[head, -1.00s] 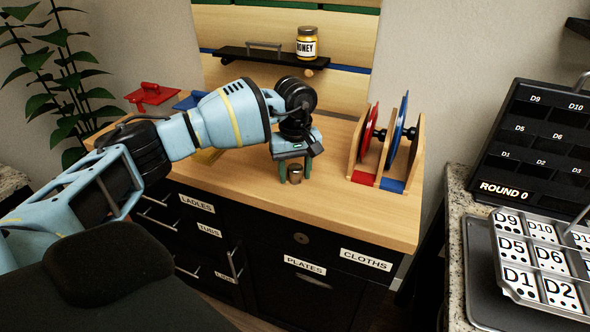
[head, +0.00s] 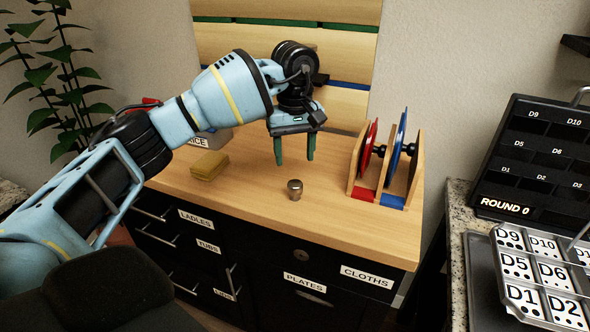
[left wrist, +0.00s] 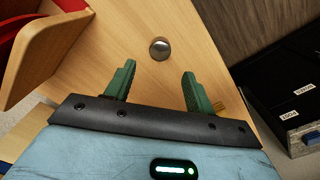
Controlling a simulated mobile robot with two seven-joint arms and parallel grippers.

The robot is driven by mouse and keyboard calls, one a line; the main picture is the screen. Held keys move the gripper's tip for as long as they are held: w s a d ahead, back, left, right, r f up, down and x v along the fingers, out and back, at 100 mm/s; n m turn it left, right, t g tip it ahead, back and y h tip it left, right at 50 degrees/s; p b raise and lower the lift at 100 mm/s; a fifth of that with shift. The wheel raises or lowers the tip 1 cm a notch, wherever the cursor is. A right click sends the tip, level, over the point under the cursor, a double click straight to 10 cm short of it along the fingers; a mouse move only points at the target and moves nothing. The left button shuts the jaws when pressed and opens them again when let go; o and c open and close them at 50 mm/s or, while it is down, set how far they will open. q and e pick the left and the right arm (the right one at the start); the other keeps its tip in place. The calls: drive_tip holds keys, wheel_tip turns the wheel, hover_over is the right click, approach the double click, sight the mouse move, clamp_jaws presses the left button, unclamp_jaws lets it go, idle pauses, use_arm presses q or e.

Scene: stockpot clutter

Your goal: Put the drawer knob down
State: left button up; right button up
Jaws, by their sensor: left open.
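The drawer knob (head: 295,189) is a small round metal piece standing on the wooden counter top, near its front edge. It also shows in the left wrist view (left wrist: 159,48), beyond the fingertips and apart from them. My left gripper (head: 295,157) is open and empty, with its green fingers pointing down above and behind the knob in the head view. The two fingers also show in the left wrist view (left wrist: 159,72) with a clear gap between them. My right gripper is not in view.
A wooden plate rack (head: 369,180) with red and blue discs stands right of the knob. A yellow sponge (head: 210,165) lies to the left. Black drawers (head: 318,276) with labels are below the counter (head: 250,190). The counter around the knob is clear.

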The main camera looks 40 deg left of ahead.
use_arm(q)
wheel_tip(320, 180, up, 2)
drive_tip(key=shift+r, duration=0.1)
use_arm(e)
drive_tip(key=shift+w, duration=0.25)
use_arm(q)
drive_tip(key=shift+d, duration=0.1)
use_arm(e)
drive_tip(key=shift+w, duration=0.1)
